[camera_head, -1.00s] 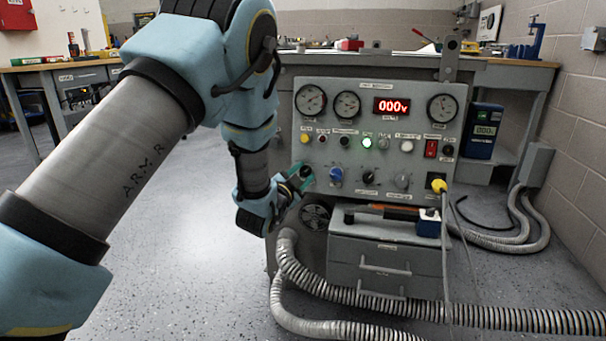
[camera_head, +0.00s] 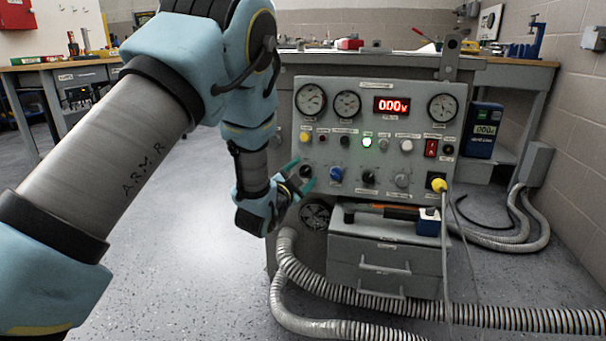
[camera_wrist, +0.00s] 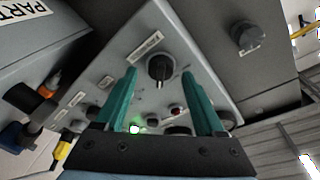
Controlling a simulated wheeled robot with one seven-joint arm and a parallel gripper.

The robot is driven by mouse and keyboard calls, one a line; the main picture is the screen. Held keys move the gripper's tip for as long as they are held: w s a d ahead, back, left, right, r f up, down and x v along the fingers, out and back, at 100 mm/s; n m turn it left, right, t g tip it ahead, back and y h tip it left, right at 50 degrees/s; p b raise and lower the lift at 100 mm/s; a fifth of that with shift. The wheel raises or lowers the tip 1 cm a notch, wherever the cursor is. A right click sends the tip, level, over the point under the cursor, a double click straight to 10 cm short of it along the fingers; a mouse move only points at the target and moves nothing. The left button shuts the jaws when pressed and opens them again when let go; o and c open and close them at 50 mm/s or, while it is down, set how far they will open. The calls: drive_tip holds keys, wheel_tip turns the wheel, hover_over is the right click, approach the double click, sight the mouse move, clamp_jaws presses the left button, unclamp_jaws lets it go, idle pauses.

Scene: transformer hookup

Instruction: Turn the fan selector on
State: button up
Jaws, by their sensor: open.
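The grey control panel (camera_head: 375,188) stands ahead with a row of knobs low on its face. A black selector knob (camera_head: 306,171) is at the left end of that row. In the wrist view the black knob (camera_wrist: 160,68) has a small pale pointer mark and a white label (camera_wrist: 145,45), too blurred to read. My gripper (camera_head: 301,174) is open at that knob. In the wrist view its two green fingers (camera_wrist: 160,78) stand either side of the knob, apart from it as far as I can see.
A blue knob (camera_head: 336,174), a black knob (camera_head: 368,177) and a grey knob (camera_head: 402,180) sit to the right. A green lamp (camera_head: 367,142) is lit and the red display (camera_head: 392,105) reads zero volts. A drawer box (camera_head: 385,262) and corrugated hoses (camera_head: 400,306) are below.

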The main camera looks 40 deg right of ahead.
drive_tip(key=p+v, duration=0.1)
drive_tip(key=v, duration=0.9)
drive_tip(key=shift+s+a+p, duration=0.15)
drive_tip(key=shift+a+p, duration=0.1)
drive_tip(key=shift+p, duration=0.05)
drive_tip(key=w+a+n+t+y, duration=0.3)
drive_tip(key=w+a+n+y, duration=0.4)
drive_tip(key=w+a, duration=0.5)
drive_tip(key=w+a+n+g+y, duration=0.25)
drive_tip(key=a+n+y, duration=0.3)
drive_tip(key=a, duration=1.05)
drive_tip(key=s+a+r+n+g+y, duration=0.1)
drive_tip(key=s+a+n+g+y, duration=0.15)
drive_tip(key=s+a+n, duration=0.6)
drive_tip(key=s+a+r+n+g+y, duration=0.1)
drive_tip(key=s+a+g, duration=0.25)
drive_tip(key=a, duration=0.95)
wheel_tip(320, 180, up, 35)
drive_tip(key=p, duration=3.5)
drive_tip(key=shift+s+d+m+p, duration=0.15)
drive_tip(key=shift+d+m+p, duration=0.15)
drive_tip(key=shift+d+m, duration=0.1)
